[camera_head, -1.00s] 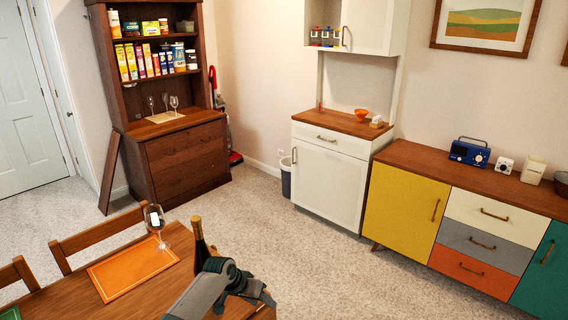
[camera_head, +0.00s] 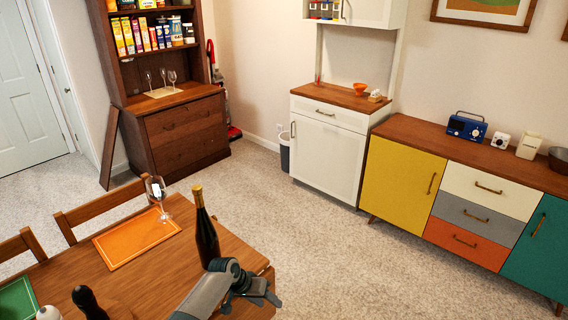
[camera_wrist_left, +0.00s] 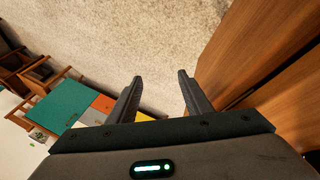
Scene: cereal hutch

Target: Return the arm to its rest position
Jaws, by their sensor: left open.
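My left gripper (camera_head: 252,302) is at the bottom of the head view, at the near right edge of the wooden table. In the left wrist view its two fingers (camera_wrist_left: 160,79) stand apart with only carpet between them, so it is open and empty. My left arm comes in from the bottom edge. A dark wine bottle (camera_head: 206,235) stands upright on the table just behind the gripper; its base is partly hidden by my wrist. My right gripper is not in view.
The table (camera_head: 130,282) holds an orange placemat (camera_head: 136,240), a wine glass (camera_head: 157,193), a green mat (camera_head: 17,299) and a dark pepper mill (camera_head: 87,302). Beyond are a brown hutch (camera_head: 186,138), a white cabinet (camera_head: 325,160) and a colourful sideboard (camera_head: 402,182). Open carpet (camera_head: 330,245) lies between.

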